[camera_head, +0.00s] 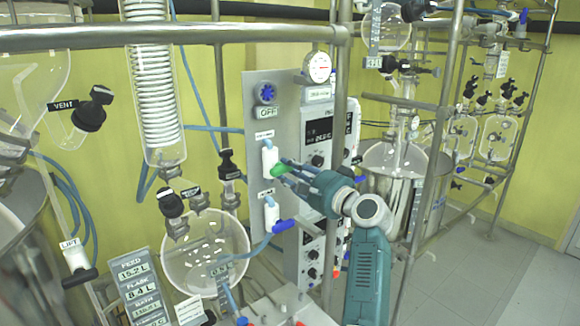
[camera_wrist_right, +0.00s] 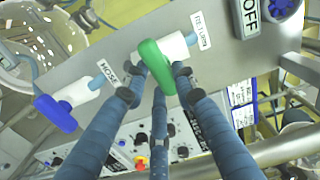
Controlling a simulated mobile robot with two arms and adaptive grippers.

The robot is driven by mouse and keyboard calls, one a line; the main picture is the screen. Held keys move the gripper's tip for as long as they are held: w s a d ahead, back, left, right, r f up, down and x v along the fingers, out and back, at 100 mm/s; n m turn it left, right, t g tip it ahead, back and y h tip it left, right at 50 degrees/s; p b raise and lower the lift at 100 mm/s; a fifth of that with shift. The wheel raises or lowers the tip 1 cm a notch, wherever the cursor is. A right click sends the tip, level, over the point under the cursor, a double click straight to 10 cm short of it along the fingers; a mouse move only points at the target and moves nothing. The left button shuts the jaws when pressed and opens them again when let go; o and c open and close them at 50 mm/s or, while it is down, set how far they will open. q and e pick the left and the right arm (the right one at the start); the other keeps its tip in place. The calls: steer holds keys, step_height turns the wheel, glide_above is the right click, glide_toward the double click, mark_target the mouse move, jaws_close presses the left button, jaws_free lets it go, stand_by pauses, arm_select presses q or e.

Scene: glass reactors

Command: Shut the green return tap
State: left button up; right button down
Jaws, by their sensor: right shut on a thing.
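The green return tap handle (camera_head: 277,170) sits on a white valve body (camera_head: 268,155) on the grey panel. In the right wrist view the green handle (camera_wrist_right: 156,62) lies crosswise to its white body, beside the RETURN label (camera_wrist_right: 202,31). My right gripper (camera_head: 284,168) reaches in from the right, its fingers closed about the handle. The wrist view shows fingertips (camera_wrist_right: 158,74) on both sides of the handle's lower end. The fingers hide part of the handle in the head view. My left gripper is not in view.
A blue-handled tap (camera_head: 283,226) with a HOSE label (camera_wrist_right: 107,72) sits just below on the panel. A blue knob (camera_head: 267,93) over an OFF label is above. A steel post (camera_head: 338,130) stands close beside my gripper. Glass vessels (camera_head: 203,255) stand left.

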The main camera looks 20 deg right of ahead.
steer(key=shift+f+m, duration=0.1)
steer(key=shift+m, duration=0.4)
steer(key=c, duration=1.4)
jaws_free()
steer(key=v, duration=1.2)
